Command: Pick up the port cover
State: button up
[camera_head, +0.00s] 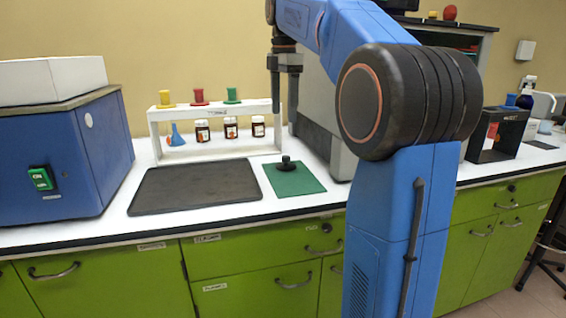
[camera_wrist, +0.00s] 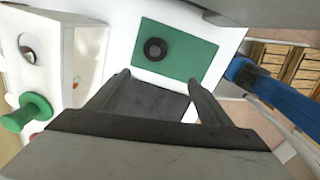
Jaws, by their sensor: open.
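The port cover seems to be the small black knobbed piece (camera_head: 287,163) on a green mat (camera_head: 302,184). It also shows in the wrist view (camera_wrist: 155,48) as a round black disc with a raised centre, standing on the green mat (camera_wrist: 195,56). My gripper (camera_head: 284,112) points down above the counter, higher than the port cover and behind it, by the right end of the white rack. In the wrist view its two dark fingers (camera_wrist: 158,80) are spread apart with nothing between them. The port cover lies beyond the fingertips, untouched.
A white rack (camera_head: 215,111) carries yellow, red and green stoppers on top; small bottles and a blue funnel stand under it. A dark mat (camera_head: 195,186) lies left of the green one. A blue machine (camera_head: 60,155) stands at left, a grey cabinet (camera_head: 325,110) behind right.

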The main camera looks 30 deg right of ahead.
jog(key=w+d, duration=0.1)
jog(key=w, duration=0.1)
jog(key=n, duration=0.1)
send_near(286, 156)
jog(key=f, duration=0.5)
jog(key=shift+a+f, duration=0.1)
jog(key=shift+a, duration=0.15)
jog(key=shift+d+f, duration=0.2)
jog(key=shift+f, duration=2.4)
jog(key=c, duration=1.2)
jog(key=shift+o, duration=0.2)
